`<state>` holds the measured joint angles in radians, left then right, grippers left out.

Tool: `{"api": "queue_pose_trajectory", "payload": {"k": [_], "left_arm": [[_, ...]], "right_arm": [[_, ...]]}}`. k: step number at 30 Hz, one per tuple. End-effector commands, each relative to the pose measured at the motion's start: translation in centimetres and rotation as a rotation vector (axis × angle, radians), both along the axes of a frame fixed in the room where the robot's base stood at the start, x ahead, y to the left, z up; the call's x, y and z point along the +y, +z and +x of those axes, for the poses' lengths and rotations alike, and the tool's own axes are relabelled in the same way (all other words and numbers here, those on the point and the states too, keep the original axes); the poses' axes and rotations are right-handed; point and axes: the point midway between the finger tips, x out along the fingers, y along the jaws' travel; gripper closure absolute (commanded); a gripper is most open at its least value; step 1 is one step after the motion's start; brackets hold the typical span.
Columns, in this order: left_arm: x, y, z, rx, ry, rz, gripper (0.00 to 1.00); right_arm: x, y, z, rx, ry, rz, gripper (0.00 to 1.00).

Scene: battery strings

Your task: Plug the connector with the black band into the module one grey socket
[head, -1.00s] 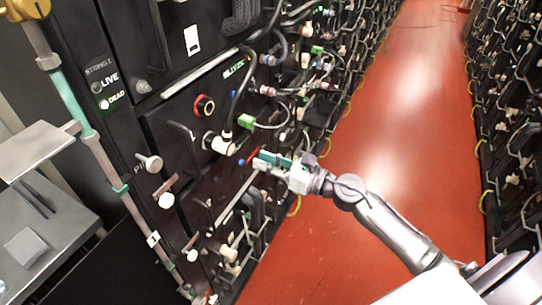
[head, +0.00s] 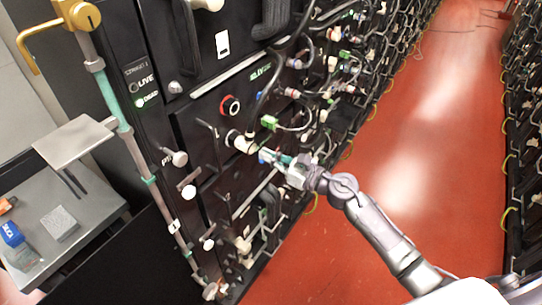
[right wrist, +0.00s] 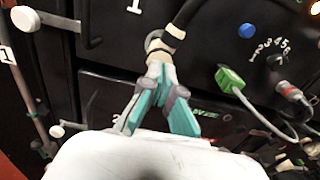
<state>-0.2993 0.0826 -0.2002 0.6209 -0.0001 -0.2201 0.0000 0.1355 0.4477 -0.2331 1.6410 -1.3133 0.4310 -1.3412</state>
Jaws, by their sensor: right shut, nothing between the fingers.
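A white elbow connector with a black band (right wrist: 176,32) is at the black front panel marked 1, its thick black cable rising from it. It also shows in the head view (head: 243,144). A grey round socket (right wrist: 152,40) shows as a ring right behind it. The connector appears to be at this socket; how deep it sits is hidden. My right gripper (head: 264,156) points at the connector from the right. In the right wrist view its teal-padded fingers (right wrist: 157,68) meet at the tips just below the connector, shut and empty. Whether they touch it I cannot tell. My left gripper is not in view.
A green connector (head: 269,122) with a looped cable is close to the right. A red-ringed round socket (head: 230,106) is above. Handles and knobs (head: 189,192) stick out lower left. A grey side table (head: 95,215) is at left. The red aisle floor (head: 400,150) is clear.

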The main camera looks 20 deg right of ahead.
Motion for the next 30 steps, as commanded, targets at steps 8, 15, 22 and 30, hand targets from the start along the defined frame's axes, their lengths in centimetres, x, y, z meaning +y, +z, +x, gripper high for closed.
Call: {"api": "queue_pose_trajectory", "payload": {"k": [8, 15, 22, 30], "left_arm": [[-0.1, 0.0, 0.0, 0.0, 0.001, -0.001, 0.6], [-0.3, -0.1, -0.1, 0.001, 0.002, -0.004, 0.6], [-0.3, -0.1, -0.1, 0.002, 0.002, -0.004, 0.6], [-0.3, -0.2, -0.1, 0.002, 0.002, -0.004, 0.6]], "right_arm": [[0.2, 0.0, 0.2, 0.0, 0.0, 0.0, 1.0], [0.5, 0.0, 0.6, -0.001, 0.0, 0.001, 1.0], [0.7, 0.0, 1.0, 0.0, 0.0, 0.001, 1.0], [1.1, 0.0, 1.4, 0.0, 0.0, 0.001, 1.0]]}}
